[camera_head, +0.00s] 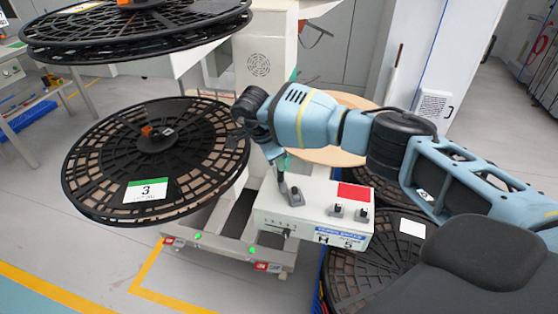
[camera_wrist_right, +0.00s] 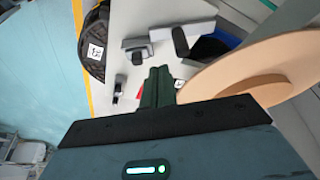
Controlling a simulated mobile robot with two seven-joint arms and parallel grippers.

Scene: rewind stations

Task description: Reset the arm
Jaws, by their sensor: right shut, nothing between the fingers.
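My right arm (camera_head: 310,118) comes in from the right in the head view, reaches across the picture and bends down at its wrist. My right gripper (camera_head: 282,163) points down at the back left of a white control box (camera_head: 285,218). It is shut with nothing in it. In the right wrist view its dark green fingers (camera_wrist_right: 159,74) are together. The box has a red patch (camera_head: 354,192), small black switches and a label with "H" and "5". I cannot tell whether the fingertips touch the box. My left gripper is not in view.
A black reel marked 3 (camera_head: 105,185) is on the left, with another black reel (camera_head: 130,28) above it. A tan disc (camera_head: 335,155) is behind my arm; it also shows in the right wrist view (camera_wrist_right: 255,65). More black reels are at lower right. Grey floor (camera_head: 60,240) is clear at lower left.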

